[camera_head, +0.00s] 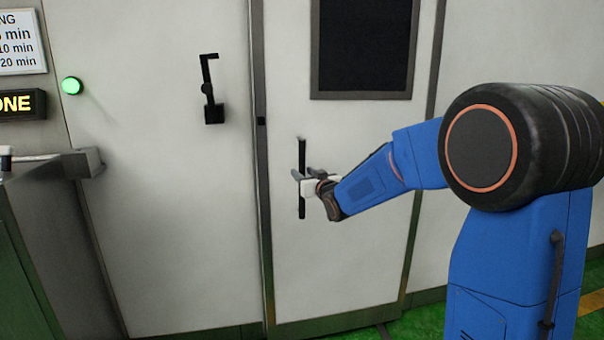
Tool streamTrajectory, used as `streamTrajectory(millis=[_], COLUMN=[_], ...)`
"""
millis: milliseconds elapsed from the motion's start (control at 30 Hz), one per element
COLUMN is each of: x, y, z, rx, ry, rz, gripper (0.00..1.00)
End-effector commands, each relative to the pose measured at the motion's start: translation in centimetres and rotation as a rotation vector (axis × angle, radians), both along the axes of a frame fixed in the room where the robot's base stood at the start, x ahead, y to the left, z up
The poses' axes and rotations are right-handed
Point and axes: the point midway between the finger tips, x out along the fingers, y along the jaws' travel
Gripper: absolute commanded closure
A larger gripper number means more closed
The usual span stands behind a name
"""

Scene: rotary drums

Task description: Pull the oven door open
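The oven door (345,250) is a tall pale panel with a dark window (362,45) in its upper part. It looks shut, sitting within its dark frame. Its handle (302,206) is a vertical black bar near the door's left edge. My gripper (303,176) is at the middle of this bar, reaching in from the right, with a finger showing on the bar's left side. The fingers are small and partly hidden by the gripper's body, so I cannot tell whether they are closed on the bar or only around it.
A black latch-like lever (210,90) is on the pale wall panel left of the door. A lit green button (72,86) and a sign (20,104) are further left. A grey and green machine (45,240) stands at the far left. Green floor (425,322) shows below the door.

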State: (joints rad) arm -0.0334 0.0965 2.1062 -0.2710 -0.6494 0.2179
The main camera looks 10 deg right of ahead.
Motion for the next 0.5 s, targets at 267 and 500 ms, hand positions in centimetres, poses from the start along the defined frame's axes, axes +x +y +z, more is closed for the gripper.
streamTrajectory(millis=[267, 500], x=[1.8, 1.8], y=[0.4, 0.4], z=[0.0, 0.0], rx=[0.0, 0.0], ry=[0.0, 0.0], rz=[0.001, 0.0], gripper=[0.61, 0.61])
